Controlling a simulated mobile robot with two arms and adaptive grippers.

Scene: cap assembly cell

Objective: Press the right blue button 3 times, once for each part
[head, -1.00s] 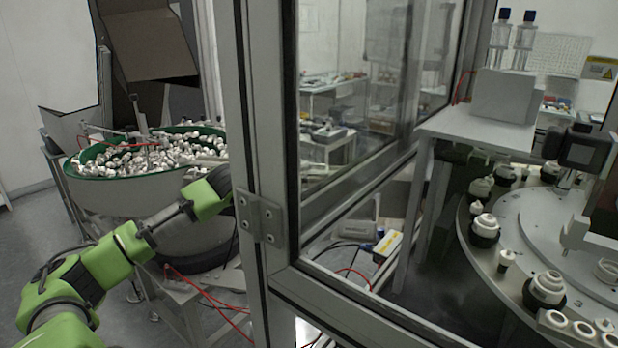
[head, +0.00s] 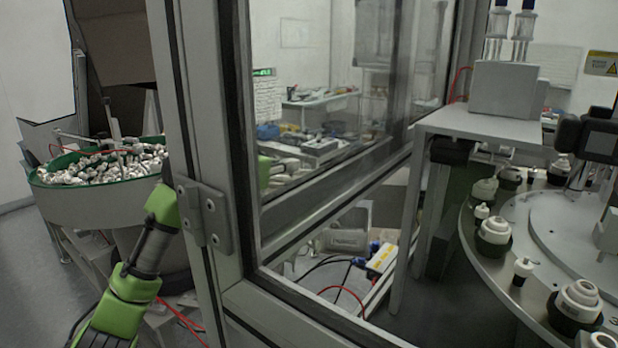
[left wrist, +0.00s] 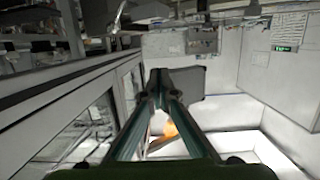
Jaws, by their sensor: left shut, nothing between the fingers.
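My left arm comes in from the lower left in the head view. It passes behind the grey door post, and a green piece of it shows again through the glass. My left gripper shows in the left wrist view (left wrist: 158,78), where its two long fingers meet at the tips, shut and empty. No object touches the fingertips there. I cannot make out a blue button for certain in either view. My right gripper is in neither view.
A grey framed glass door (head: 205,150) stands close to my left arm. A green-rimmed bowl of small parts (head: 100,170) is at left. A round table (head: 540,235) with several white parts on black holders is at right, beside a small grey table (head: 450,120).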

